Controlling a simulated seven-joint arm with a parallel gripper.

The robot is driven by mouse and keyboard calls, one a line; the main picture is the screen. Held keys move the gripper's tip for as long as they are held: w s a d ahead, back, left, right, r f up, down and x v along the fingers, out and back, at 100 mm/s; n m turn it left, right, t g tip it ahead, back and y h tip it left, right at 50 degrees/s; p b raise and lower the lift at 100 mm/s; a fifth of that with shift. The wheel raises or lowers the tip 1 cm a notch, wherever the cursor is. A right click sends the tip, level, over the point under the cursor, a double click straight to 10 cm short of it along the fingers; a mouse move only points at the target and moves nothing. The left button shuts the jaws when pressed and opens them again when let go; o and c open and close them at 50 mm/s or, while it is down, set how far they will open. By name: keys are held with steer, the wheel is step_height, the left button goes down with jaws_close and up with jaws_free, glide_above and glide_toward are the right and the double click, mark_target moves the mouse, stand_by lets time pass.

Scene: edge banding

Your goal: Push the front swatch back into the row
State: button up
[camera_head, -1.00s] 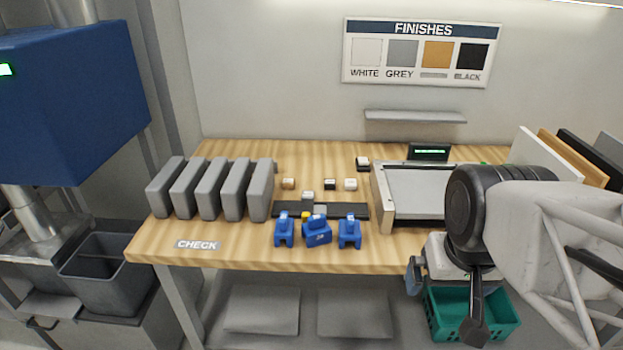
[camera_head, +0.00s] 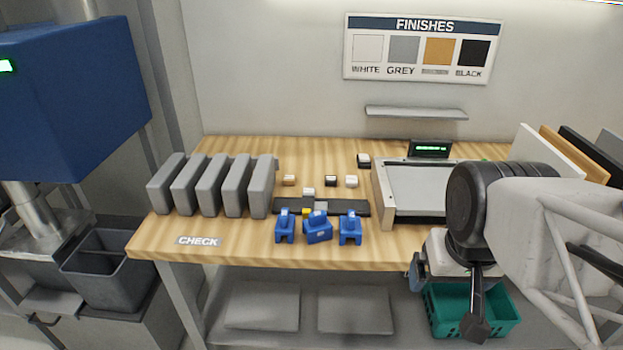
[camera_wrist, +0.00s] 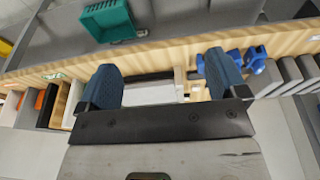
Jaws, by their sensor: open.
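Several small swatch-like blocks lie in the middle of the bench: a tan-topped one (camera_head: 289,180), a black one (camera_head: 330,181), a white one (camera_head: 351,181), and a dark-and-white one (camera_head: 363,160) further back. Nearer the front, a white block (camera_head: 309,192), a grey one (camera_head: 321,206) and a small yellow one (camera_head: 306,212) are at a dark strip (camera_head: 348,208). I cannot tell which is the front swatch. My gripper (camera_wrist: 165,80) is open and empty, its blue fingers wide apart in the wrist view. In the head view it hangs by the bench's front edge at right, well away from the blocks.
Blue clamp-like pieces (camera_head: 317,229) stand before the strip. Grey upright panels (camera_head: 212,184) fill the bench's left. A framed tray (camera_head: 382,195) and boards (camera_head: 545,150) stand at right. A teal basket (camera_head: 435,312) is below my gripper. The bench front near the CHECK label (camera_head: 199,241) is clear.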

steer(key=shift+w, duration=0.3)
steer(key=c, duration=0.5)
steer(key=w+n, duration=0.2)
steer(key=w+a+n, duration=0.1)
steer(key=w+n, duration=0.1)
steer(key=w+a+r+n, duration=0.1)
steer(key=w+n, duration=0.1)
steer(key=shift+w, duration=0.4)
jaws_close()
steer(key=w+a+f+n, duration=0.3)
steer(key=w+a+n, duration=0.4)
steer(key=w+n, duration=0.3)
steer(key=w+a+f+n, duration=0.4)
steer(key=w+a+n, duration=0.4)
steer(key=w+n, duration=0.2)
steer(key=w+a+f+n, duration=0.3)
steer(key=w+a+n, duration=0.5)
steer(key=w+n, duration=0.2)
steer(key=shift+w+f, duration=0.35)
steer(key=shift+w, duration=0.45)
